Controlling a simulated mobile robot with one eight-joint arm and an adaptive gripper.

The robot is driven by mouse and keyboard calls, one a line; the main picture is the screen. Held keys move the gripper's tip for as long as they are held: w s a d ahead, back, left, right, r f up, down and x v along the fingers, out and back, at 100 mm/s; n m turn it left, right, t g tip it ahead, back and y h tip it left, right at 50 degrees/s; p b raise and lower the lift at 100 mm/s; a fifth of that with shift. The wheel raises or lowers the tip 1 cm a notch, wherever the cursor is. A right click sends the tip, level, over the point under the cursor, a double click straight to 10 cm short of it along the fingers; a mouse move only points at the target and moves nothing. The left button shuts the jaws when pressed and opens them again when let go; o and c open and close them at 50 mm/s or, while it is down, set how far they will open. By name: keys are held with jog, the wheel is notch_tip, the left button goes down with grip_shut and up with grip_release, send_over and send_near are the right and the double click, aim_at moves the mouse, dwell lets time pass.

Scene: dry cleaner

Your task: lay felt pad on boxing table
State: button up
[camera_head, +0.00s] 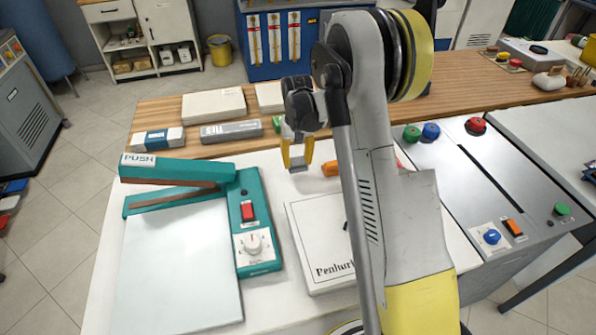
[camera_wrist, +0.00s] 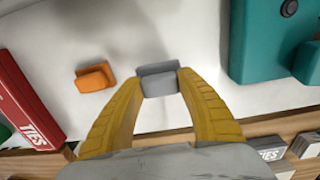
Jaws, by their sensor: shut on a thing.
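A small grey block, which I take for the felt pad (camera_wrist: 158,78), sits between the yellow fingertips of my gripper (camera_wrist: 160,86). In the head view my gripper (camera_head: 298,156) points down over the far part of the white table, which I take for the boxing table (camera_head: 170,327). The pad's grey end (camera_head: 298,169) shows just below the fingertips there. My gripper is shut on it. I cannot tell whether the pad touches the table top or hangs just above it.
An orange block (camera_wrist: 95,77) lies close beside the pad. A teal sealer (camera_head: 251,215) stands on the table's left, and a flat white box (camera_head: 320,235) lies in the middle, partly behind my arm. Boxes, one marked TIES (camera_head: 231,131), line the wooden shelf behind.

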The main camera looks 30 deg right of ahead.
aim_at(297, 169)
jog(key=shift+f+b, duration=0.7)
jog(key=shift+f, duration=1.1)
jog(key=shift+f, duration=0.2)
jog(key=o, duration=1.3)
jog(key=shift+r, duration=0.1)
